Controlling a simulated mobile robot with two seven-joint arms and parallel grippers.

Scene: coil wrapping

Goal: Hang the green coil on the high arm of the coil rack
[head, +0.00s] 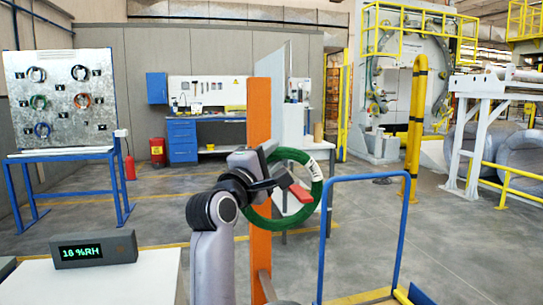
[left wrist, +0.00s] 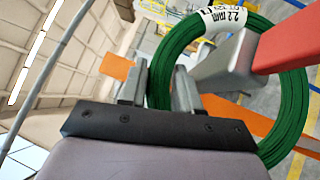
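The green coil (head: 318,199) has a white label and stands upright in mid-air, beside the orange post of the coil rack (head: 260,108). My left gripper (head: 272,172) is shut on the coil's left side, and the left wrist view shows the coil (left wrist: 160,75) between its fingers (left wrist: 160,92). The rack's grey arm with a red tip (head: 300,193) shows inside the ring in the head view. In the left wrist view the red tip (left wrist: 290,48) crosses in front of the coil. The ring's top is above this arm, with a gap. My right gripper is not in view.
A blue tubular frame (head: 366,179) stands right of the coil. A white table with a humidity display (head: 93,249) is at lower left. A pegboard with several coils (head: 60,100) stands at back left. The floor between is mostly clear.

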